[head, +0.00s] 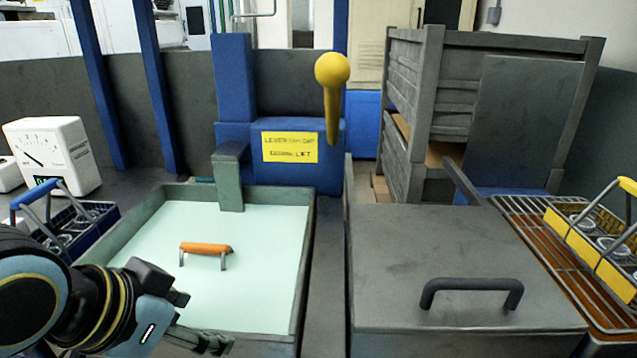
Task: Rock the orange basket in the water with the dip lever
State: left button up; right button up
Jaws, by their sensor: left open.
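The dip lever (332,98) has a yellow ball knob and a tapered yellow stem. It stands in front of a blue housing (237,137) with a yellow label (290,147). The orange basket (206,248) shows only as an orange handle with grey legs above the pale water (255,235); its body is hidden. A grey tank (308,245) holds the water. My left gripper (205,318) is open and empty at the tank's near left corner, low in the picture, well below and left of the lever. My right gripper is not in view.
A blue basket (105,212) and a white gauge (55,150) stand left of the tank. A closed grey lid with a dark handle (470,284) lies to the right. A yellow basket (582,245) sits on a wire rack (520,215). Space above the tank is clear.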

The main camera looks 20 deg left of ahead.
pick_arm(q)
jog(key=w+d+r+m+t+h, duration=0.2)
jog(key=w+d+r+t, duration=0.25)
jog(key=w+r, duration=0.55)
jog(key=m+t+h, duration=0.2)
jog(key=t, duration=0.4)
send_near(322, 76)
jog(key=w, duration=0.2)
jog(key=x, duration=0.7)
jog(key=p+x, duration=0.1)
jog(key=x, duration=0.2)
jog(key=shift+w+d+r, duration=0.1)
jog(key=shift+d, duration=0.25)
grip_shut()
